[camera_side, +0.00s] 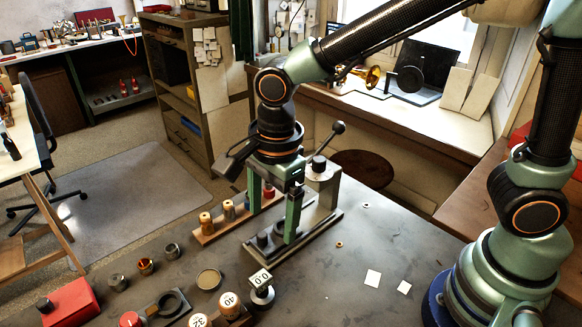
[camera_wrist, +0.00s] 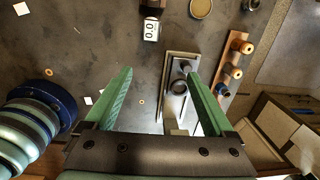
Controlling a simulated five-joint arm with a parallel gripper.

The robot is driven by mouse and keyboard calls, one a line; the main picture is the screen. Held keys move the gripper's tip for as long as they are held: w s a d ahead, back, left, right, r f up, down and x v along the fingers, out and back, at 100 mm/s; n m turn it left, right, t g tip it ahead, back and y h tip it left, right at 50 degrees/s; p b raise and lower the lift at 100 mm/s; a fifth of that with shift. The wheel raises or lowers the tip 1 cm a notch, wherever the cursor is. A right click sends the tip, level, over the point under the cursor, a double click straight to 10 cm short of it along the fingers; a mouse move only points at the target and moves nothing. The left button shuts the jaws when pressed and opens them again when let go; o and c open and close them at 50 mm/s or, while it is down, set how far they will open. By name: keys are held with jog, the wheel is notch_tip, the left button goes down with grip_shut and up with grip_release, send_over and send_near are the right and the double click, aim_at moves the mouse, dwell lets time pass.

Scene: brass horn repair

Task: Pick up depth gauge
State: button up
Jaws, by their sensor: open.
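The depth gauge (camera_side: 261,287), with a white square face reading 0.0, stands on the dark worktop near the front middle of the side view. Its face also shows in the wrist view (camera_wrist: 151,30), near the top centre. My gripper (camera_side: 272,222) is open and empty, with its green fingers pointing down over the grey press base, behind the gauge and apart from it. In the wrist view my gripper (camera_wrist: 161,73) has its fingers spread wide, and the gauge is beyond the fingertips.
A lever press (camera_side: 322,175) on a grey base stands under and beside my gripper. A wooden strip with knobbed pieces (camera_side: 206,226) lies left of it. The worktop right of the gauge is mostly clear.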

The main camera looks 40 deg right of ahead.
aim_at(264, 276)
jog(key=a+f+m, duration=0.1)
jog(key=s+a+f+m, duration=0.1)
jog(key=a+m, duration=0.1)
jog(key=shift+s+a+f+g, duration=0.15)
jog(key=shift+f+g, duration=0.15)
jog(key=shift+f, duration=0.05)
jog(key=shift+a+f, duration=0.15)
jog(key=shift+f, duration=0.05)
notch_tip(264, 276, down, 6)
jog(key=shift+a+f, duration=0.15)
jog(key=shift+f, duration=1.35)
jog(key=shift+a+f, duration=0.1)
jog(key=shift+f, duration=1.35)
grip_shut()
jog(key=shift+r, duration=0.1)
